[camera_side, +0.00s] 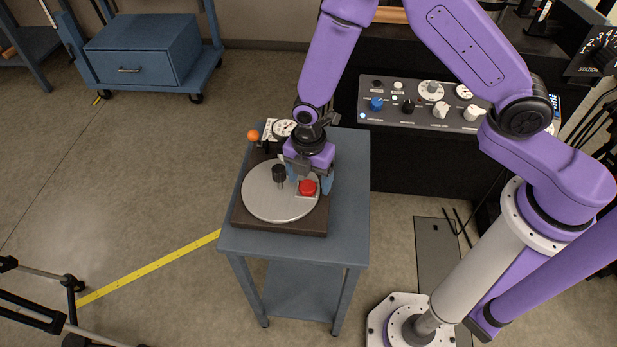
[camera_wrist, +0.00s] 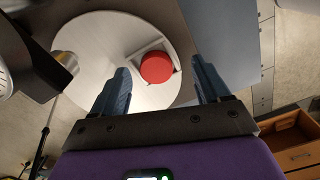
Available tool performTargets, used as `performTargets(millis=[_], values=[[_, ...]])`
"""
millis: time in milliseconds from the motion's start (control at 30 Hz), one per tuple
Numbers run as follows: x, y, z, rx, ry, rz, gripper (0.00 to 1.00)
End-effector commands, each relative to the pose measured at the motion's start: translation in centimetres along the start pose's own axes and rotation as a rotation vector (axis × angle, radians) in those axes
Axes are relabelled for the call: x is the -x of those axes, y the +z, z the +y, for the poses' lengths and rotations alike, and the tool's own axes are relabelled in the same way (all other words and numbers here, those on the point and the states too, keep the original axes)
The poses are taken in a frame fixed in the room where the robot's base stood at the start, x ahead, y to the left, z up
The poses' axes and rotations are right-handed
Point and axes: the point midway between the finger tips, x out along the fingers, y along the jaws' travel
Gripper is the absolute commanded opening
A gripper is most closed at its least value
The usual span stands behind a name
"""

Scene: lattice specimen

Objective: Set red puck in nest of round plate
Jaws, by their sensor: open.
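The red puck (camera_side: 307,187) lies at the right side of the round pale plate (camera_side: 262,201). In the wrist view the puck (camera_wrist: 157,68) sits flat within the light angled edges of the nest (camera_wrist: 137,53), near the plate's rim (camera_wrist: 75,45). Whether it is fully seated cannot be told. My gripper (camera_side: 309,181) is over that side of the plate, pointing down. Its blue fingers are open, one on each side of the puck, with visible gaps in the wrist view (camera_wrist: 160,66). The nest floor is hidden under the puck.
A black knob (camera_side: 279,173) stands up from the plate, close left of my gripper. A dial gauge (camera_side: 283,128) and an orange ball (camera_side: 253,135) are behind. The dark base rests on a blue-grey table (camera_side: 345,165) with free room at right. A control panel (camera_side: 420,105) stands behind right.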

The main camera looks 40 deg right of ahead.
Motion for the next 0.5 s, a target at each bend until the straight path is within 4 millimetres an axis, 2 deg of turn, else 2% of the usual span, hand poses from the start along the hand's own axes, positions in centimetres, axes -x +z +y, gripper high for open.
performTargets(millis=[33,367,400,500], values=[[0.8,-0.5,1.1,0.007,0.037,0.008,0.87],[2.9,-0.4,1.1,0.003,0.039,0.009,0.85],[3.1,-0.4,1.1,0.003,0.039,0.009,0.90],[3.7,-0.4,1.1,0.002,0.040,0.009,0.90]])
